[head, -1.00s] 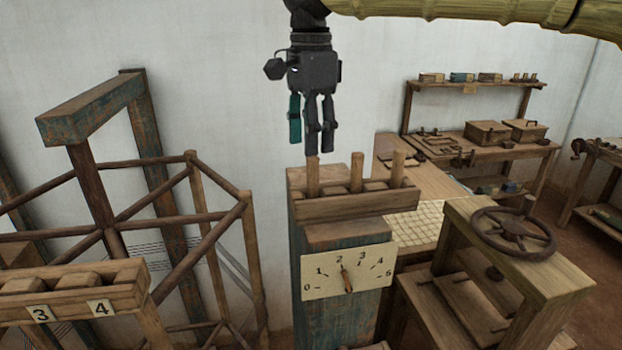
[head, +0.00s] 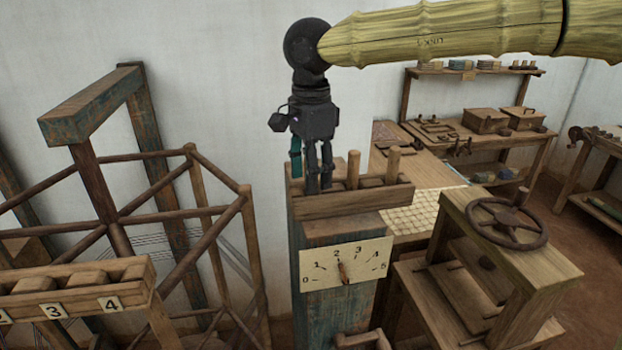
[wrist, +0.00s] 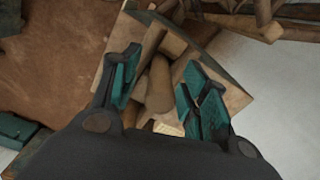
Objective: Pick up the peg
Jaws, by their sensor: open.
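My gripper (head: 319,188) is open and lowered at the left end of a wooden peg rack (head: 352,204) on top of a blue-worn post. In the wrist view, a round wooden peg (wrist: 160,84) stands between the two teal-padded fingers (wrist: 158,92), with gaps visible beside it. In the head view, my fingers mostly hide this left peg.
A dial plate (head: 345,264) with a pointer is on the post's front. A handwheel (head: 508,222) on a wooden frame stands at right. A timber loom frame (head: 90,105) is at left, with a numbered rack (head: 75,290) in front. A workbench (head: 480,145) stands behind.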

